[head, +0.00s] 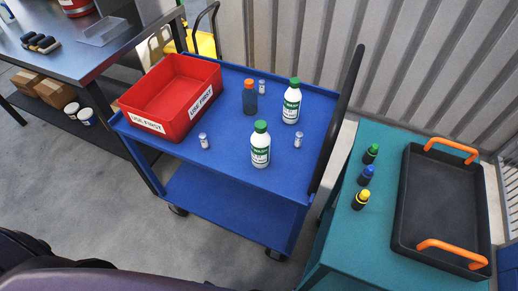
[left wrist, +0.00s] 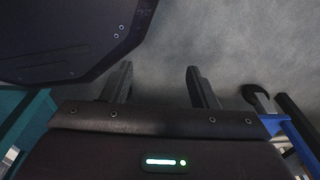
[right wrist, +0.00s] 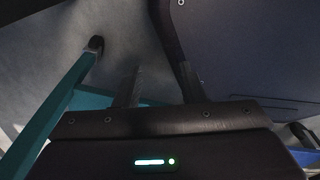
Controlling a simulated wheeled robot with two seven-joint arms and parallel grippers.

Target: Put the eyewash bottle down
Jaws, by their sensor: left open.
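Two white eyewash bottles with green caps stand upright on the blue cart's top (head: 225,150). One eyewash bottle (head: 260,147) is near the front edge, the other eyewash bottle (head: 291,103) is farther back. Neither is held. My left gripper (left wrist: 159,83) is open and empty, above the grey floor in the left wrist view. My right gripper (right wrist: 159,83) has its fingers apart with nothing between them, in the right wrist view. Neither gripper shows in the head view, and no bottle shows in the wrist views.
A red "USE FIRST" bin (head: 201,108), an orange-capped brown bottle (head: 250,99) and small vials share the cart. At right, a teal table (head: 340,240) holds a black tray (head: 398,225) with orange handles and three small capped bottles. A dark-topped bench (head: 75,57) stands left.

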